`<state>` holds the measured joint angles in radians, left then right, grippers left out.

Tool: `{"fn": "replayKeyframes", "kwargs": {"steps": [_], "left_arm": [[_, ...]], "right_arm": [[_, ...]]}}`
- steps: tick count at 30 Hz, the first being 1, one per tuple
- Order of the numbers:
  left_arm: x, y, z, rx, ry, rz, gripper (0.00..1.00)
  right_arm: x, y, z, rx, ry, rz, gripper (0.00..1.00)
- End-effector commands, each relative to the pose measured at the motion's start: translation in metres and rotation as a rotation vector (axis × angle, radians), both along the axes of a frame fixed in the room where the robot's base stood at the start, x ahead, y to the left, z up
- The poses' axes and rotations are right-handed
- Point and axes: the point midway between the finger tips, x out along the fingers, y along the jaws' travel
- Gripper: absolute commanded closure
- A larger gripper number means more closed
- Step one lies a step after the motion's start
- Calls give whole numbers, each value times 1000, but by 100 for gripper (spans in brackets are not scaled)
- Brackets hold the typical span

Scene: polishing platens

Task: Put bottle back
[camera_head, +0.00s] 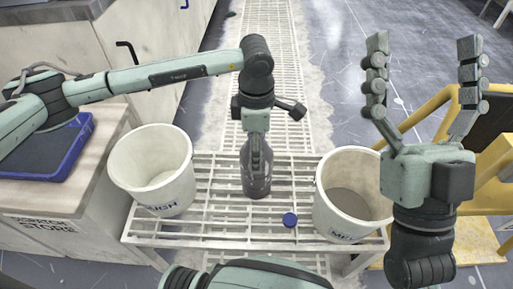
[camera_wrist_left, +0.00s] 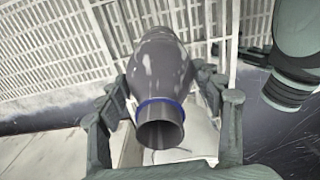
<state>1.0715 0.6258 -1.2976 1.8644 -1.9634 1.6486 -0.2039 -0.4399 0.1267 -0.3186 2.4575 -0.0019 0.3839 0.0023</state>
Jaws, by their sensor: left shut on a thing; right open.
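A dark grey bottle (camera_head: 256,176) stands upright on or just above the slatted rack (camera_head: 215,244), between two white buckets. My left gripper (camera_head: 257,150) comes down from above and is shut on the bottle's upper part. In the left wrist view the bottle (camera_wrist_left: 162,70) sits between the fingers, its open mouth facing the camera and a blue ring around its neck. A small blue cap (camera_head: 290,219) lies on the rack to the right of the bottle. My right gripper (camera_head: 422,85) is open and empty, raised above the right bucket's right side.
A white bucket (camera_head: 122,165) stands at the rack's left, with lettering that is partly legible. Another white bucket (camera_head: 328,208) stands at the right. A blue tray (camera_head: 60,158) lies on the counter at far left. Yellow framework (camera_head: 484,242) stands at right.

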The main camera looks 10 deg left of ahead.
Motion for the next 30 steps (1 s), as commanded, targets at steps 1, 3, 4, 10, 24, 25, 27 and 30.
{"fn": "replayKeyframes", "kwargs": {"steps": [1, 3, 4, 10, 24, 25, 27, 30], "left_arm": [[0, 0, 1, 0, 0, 0, 80], [0, 0, -1, 0, 0, 0, 80], [0, 0, -1, 0, 0, 0, 80], [0, 0, -2, 0, 0, 0, 27], [0, 0, 0, 0, 0, 0, 13], [0, 0, 1, 0, 0, 0, 13], [0, 0, 6, -1, -2, 0, 13], [1, 0, 25, -1, -4, -1, 13]], "right_arm": [[0, 0, 0, 0, 1, 0, 15], [0, 0, -1, 0, 0, 0, 15], [-1, 0, -1, 1, -4, -1, 15], [-5, -2, 3, 11, -36, -2, 15], [-4, -2, 4, 8, -31, -2, 15], [-3, -2, 4, 6, -23, -1, 15], [1, 1, 0, -2, 19, 1, 15], [4, 3, -3, -12, 51, 4, 15]]}}
